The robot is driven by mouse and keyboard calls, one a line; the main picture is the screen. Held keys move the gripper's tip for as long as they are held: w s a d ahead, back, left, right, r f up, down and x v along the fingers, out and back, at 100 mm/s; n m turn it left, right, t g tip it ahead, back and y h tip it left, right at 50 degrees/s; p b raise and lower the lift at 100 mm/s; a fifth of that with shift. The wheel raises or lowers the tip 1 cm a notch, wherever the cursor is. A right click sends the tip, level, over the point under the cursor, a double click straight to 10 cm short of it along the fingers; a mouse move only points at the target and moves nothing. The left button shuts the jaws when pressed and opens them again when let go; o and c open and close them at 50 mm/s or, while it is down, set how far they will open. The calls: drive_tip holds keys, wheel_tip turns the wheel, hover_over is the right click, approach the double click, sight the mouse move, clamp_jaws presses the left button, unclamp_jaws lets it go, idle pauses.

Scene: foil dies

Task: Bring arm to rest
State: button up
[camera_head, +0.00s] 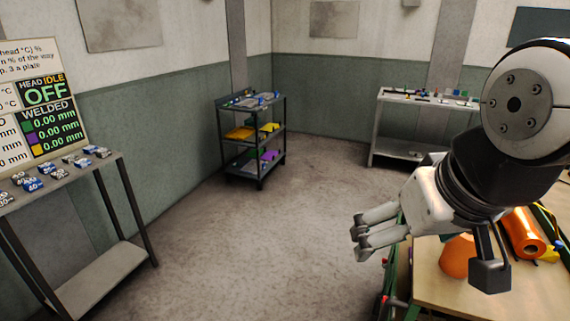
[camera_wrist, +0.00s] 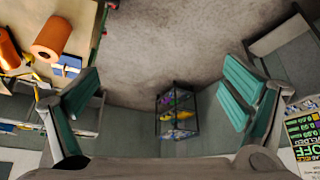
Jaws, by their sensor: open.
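My arm reaches in from the right in the head view and is bent, with my gripper (camera_head: 362,237) pointing left over the floor beside the wooden table (camera_head: 450,295). The gripper is open and empty. In the wrist view its two green-padded fingers are spread wide at left and right, and my gripper (camera_wrist: 158,105) has only floor and a distant cart between the fingers. The gripper looks apart from the table and everything on it.
An orange roll (camera_head: 522,232) and an orange rounded object (camera_head: 457,257) are on the table near my forearm. A dark shelf cart (camera_head: 252,140) and a light bench (camera_head: 425,100) stand at the back. A side table (camera_head: 75,190) with small boxes stands left, below a display board (camera_head: 42,110). The middle floor is clear.

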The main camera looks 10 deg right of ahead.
drive_tip(key=shift+s+a+n, duration=0.15)
drive_tip(key=shift+s+a, duration=0.2)
drive_tip(key=shift+s, duration=0.25)
drive_tip(key=shift+s+a+n, duration=0.15)
drive_tip(key=shift+s+a, duration=0.2)
drive_tip(key=shift+s, duration=0.2)
idle(0.5)
